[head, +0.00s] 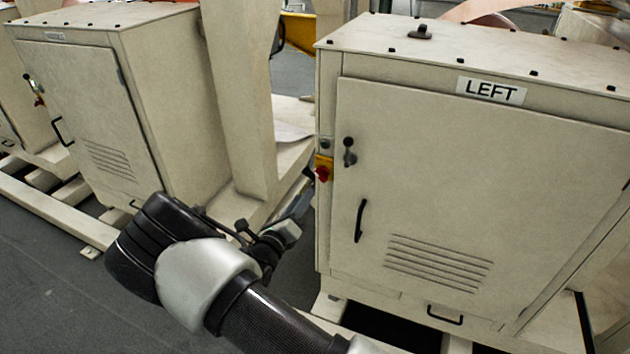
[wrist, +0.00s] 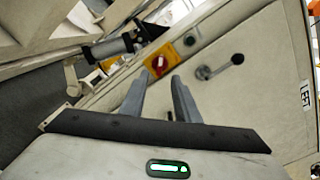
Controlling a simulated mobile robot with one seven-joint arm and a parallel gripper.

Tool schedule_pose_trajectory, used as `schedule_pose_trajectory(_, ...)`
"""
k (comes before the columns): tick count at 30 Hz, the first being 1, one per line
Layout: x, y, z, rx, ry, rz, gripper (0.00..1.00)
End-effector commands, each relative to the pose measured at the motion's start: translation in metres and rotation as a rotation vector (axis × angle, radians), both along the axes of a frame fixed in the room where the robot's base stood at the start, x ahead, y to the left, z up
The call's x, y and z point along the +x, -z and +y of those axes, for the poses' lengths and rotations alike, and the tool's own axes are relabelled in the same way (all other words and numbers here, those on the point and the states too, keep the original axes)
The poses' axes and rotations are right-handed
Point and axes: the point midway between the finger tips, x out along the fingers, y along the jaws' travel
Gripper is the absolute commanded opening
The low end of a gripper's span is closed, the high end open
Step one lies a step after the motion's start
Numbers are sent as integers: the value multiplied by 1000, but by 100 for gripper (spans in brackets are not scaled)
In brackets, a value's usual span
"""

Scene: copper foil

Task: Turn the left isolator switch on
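The left isolator switch (head: 322,173) is a red knob on a yellow plate at the left front edge of the cabinet (head: 400,150) labelled LEFT. In the wrist view the switch (wrist: 160,62) lies just beyond my fingertips, with a pale mark on the red knob. I cannot tell its setting for sure. My gripper (head: 304,182) is beside the cabinet's left edge in the head view, its fingers partly hidden. In the wrist view my gripper (wrist: 157,80) is open and empty, two grey fingers spread and pointing toward the switch. I see no clear contact.
A black-knobbed lever (head: 348,152) sits right of the switch; it also shows in the wrist view (wrist: 222,66). Below are a black door handle (head: 360,220) and vents. A pale upright post (head: 240,90) and a second cabinet (head: 90,100) stand to the left.

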Motion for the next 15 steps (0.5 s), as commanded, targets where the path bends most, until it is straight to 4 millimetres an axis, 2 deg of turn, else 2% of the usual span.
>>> schedule_pose_trajectory(3,26,-1,-12,0,4,-2,29)
schedule_pose_trajectory(9,61,0,-27,2,4,-1,29)
schedule_pose_trajectory(15,82,0,-35,2,2,0,29)
